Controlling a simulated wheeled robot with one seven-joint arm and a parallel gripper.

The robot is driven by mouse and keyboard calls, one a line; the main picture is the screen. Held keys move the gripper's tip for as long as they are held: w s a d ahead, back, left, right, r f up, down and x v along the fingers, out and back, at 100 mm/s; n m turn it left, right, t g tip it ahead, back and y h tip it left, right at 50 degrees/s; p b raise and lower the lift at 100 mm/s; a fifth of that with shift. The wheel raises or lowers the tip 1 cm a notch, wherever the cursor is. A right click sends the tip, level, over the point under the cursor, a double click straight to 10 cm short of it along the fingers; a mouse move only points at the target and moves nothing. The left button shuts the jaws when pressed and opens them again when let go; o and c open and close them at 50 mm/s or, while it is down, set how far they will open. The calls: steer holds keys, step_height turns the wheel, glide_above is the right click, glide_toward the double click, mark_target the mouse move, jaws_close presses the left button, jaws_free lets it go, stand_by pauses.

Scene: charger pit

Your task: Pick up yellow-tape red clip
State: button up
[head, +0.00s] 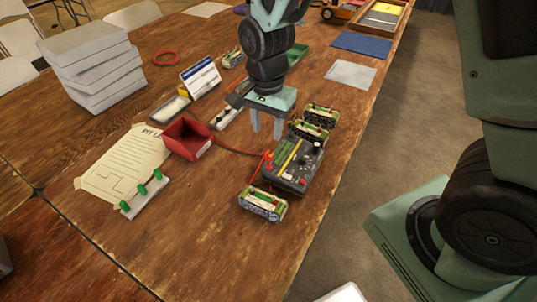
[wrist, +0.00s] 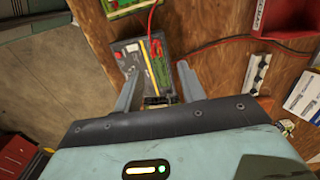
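A dark charger box (head: 310,163) with a yellow strip sits on the wooden table; it also shows in the wrist view (wrist: 131,46). Red clip-like parts (head: 268,160) stand at its left side where red wires meet, and they show in the wrist view (wrist: 157,47). I cannot make out yellow tape on any of them. My gripper (head: 267,133) points down above the table, just behind and left of the charger. Its two fingers (wrist: 157,82) are apart. No clip shows held between them.
Green-ended battery packs stand in front of the charger (head: 263,204) and behind it (head: 320,115). A red open box (head: 187,139) lies to the left, with a red wire running to the charger. A paper sheet (head: 120,165) lies farther left.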

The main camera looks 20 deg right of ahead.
mark_target(269, 151)
step_height(269, 151, down, 4)
steer(key=shift+r, duration=0.25)
steer(key=shift+s+d+f+p, duration=0.1)
steer(key=shift+s+f+p, duration=0.1)
steer(key=shift+f, duration=1.15)
steer(key=shift+s+f+p, duration=0.1)
steer(key=shift+f+p, duration=0.1)
steer(key=shift+f, duration=1.15)
steer(key=c, duration=0.9)
